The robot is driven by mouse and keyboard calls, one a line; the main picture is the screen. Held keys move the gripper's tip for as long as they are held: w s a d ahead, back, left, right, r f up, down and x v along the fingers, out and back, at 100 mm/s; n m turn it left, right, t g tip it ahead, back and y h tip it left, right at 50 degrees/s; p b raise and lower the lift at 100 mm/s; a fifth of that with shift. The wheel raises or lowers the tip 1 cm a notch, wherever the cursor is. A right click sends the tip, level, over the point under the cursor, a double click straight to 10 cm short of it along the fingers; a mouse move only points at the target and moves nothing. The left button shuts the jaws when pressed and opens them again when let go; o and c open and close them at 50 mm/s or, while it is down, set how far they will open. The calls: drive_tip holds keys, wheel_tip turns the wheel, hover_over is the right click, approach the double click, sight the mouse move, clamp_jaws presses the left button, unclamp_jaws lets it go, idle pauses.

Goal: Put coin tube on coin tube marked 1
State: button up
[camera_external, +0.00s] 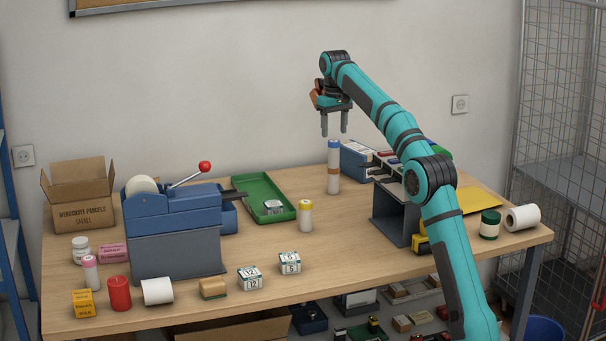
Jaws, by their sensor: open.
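Two clear, whitish coin tubes appear stacked upright near the back middle of the counter. The upper tube (334,156) has a blue cap, and the lower tube (334,184) has an orange-brown cap. My gripper (334,133) is open, fingers pointing down, just above the blue cap and apparently empty. A yellow-capped coin tube (305,218) stands upright by the green tray. A pink-capped coin tube (90,274) stands at the front left. No number can be read on any tube, so I cannot tell which is marked 1.
A green tray (246,188) holding a small block lies left of the stack. A blue box (357,163) and a grey stand (393,222) are close on its right. A blue tape machine (172,210) stands left. Several small boxes and rolls line the front edge.

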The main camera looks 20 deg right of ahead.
drive_tip(key=s+d+r+t, duration=0.3)
drive_tip(key=s+r+t, duration=0.2)
drive_tip(key=s+r, duration=0.55)
drive_tip(key=s+d+t, duration=0.1)
drive_tip(key=s+t, duration=0.2)
drive_tip(key=s, duration=0.7)
drive_tip(key=s+d+f+m+t, duration=0.1)
drive_tip(key=s+t, duration=0.1)
drive_tip(key=s, duration=0.9)
drive_tip(key=s+d+f+m+t, duration=0.1)
drive_tip(key=s+d+t, duration=0.1)
drive_tip(key=s, duration=0.8)
drive_tip(key=shift+s+t, duration=0.2)
drive_tip(key=shift+t, duration=0.6)
drive_tip(key=s+f+t, duration=0.2)
drive_tip(key=s+f, duration=0.1)
drive_tip(key=s, duration=0.3)
drive_tip(key=s+d+f+t, duration=0.1)
drive_tip(key=s+f, duration=0.3)
drive_tip(key=s, duration=0.3)
drive_tip(key=shift+f+m+t, duration=0.25)
drive_tip(key=shift+m+t, duration=0.05)
drive_tip(key=shift+t, duration=0.1)
